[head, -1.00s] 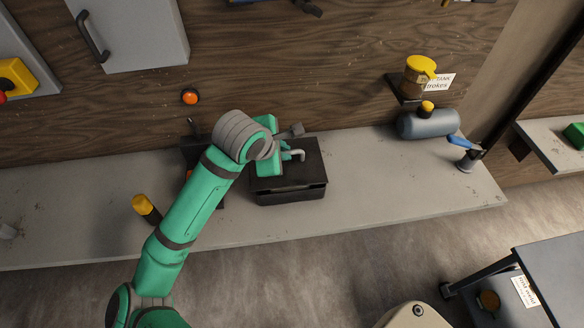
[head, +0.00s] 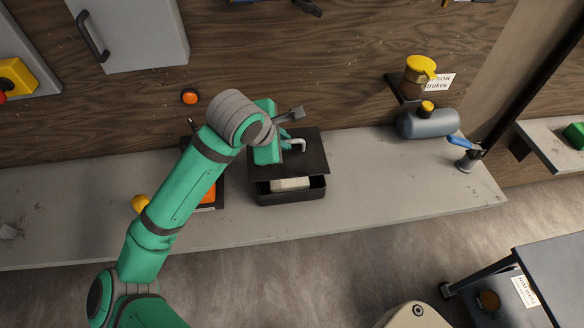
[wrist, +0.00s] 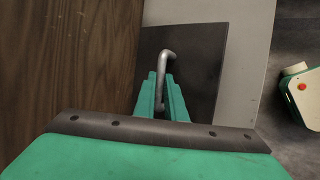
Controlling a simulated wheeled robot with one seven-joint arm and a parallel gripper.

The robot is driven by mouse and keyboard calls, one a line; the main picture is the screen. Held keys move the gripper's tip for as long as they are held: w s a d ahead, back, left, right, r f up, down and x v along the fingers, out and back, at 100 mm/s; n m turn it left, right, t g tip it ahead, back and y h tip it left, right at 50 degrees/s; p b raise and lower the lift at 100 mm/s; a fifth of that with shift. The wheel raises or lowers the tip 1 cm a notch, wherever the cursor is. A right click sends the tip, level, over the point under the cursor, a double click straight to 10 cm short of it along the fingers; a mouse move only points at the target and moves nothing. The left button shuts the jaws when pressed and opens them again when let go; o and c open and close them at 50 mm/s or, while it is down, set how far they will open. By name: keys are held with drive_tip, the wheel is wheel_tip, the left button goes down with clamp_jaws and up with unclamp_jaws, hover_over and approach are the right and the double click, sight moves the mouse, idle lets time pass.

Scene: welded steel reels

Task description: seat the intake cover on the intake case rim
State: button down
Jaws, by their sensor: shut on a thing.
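The intake cover (head: 316,156) is a dark flat plate with a bent grey handle (head: 298,144) on top. My gripper (head: 287,143) is shut on this handle. The wrist view shows the jaws (wrist: 164,95) around the handle (wrist: 168,66), with the cover (wrist: 205,60) beyond them. The intake case (head: 292,197) is a dark open box on the bench. The cover is above the case and set back toward the wall, so the front part of the opening shows. A pale block (head: 290,184) is inside. The back rim is hidden under the cover.
An orange-and-dark item (head: 207,196) lies left of the case, partly behind my arm. A yellow-topped object (head: 140,204) is farther left. A grey tank (head: 428,123) and a blue-handled tool (head: 464,152) stand right. The bench (head: 370,185) right of the case is clear.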

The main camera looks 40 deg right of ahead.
drive_tip(key=shift+r, duration=1.05)
